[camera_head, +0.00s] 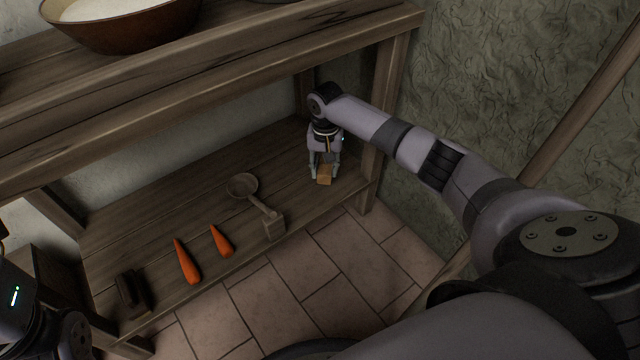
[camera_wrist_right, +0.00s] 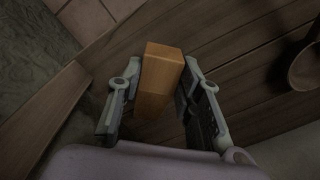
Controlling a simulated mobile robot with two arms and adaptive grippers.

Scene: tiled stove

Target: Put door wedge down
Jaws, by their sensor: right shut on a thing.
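The door wedge (camera_head: 324,176) is a small orange-brown wooden block at the right end of the lower shelf (camera_head: 205,205). My right gripper (camera_head: 324,170) points down at it from above. In the right wrist view the wedge (camera_wrist_right: 158,78) sits between the two fingers of the right gripper (camera_wrist_right: 160,85), which is shut on it. The wedge is at or just above the shelf boards; I cannot tell whether it touches them. My left gripper is not clearly in view; only dark parts of my left arm show at the lower left of the head view.
A bowl (camera_head: 120,22) stands on the upper shelf (camera_head: 215,75). A shelf post (camera_head: 385,90) is close to my right arm.

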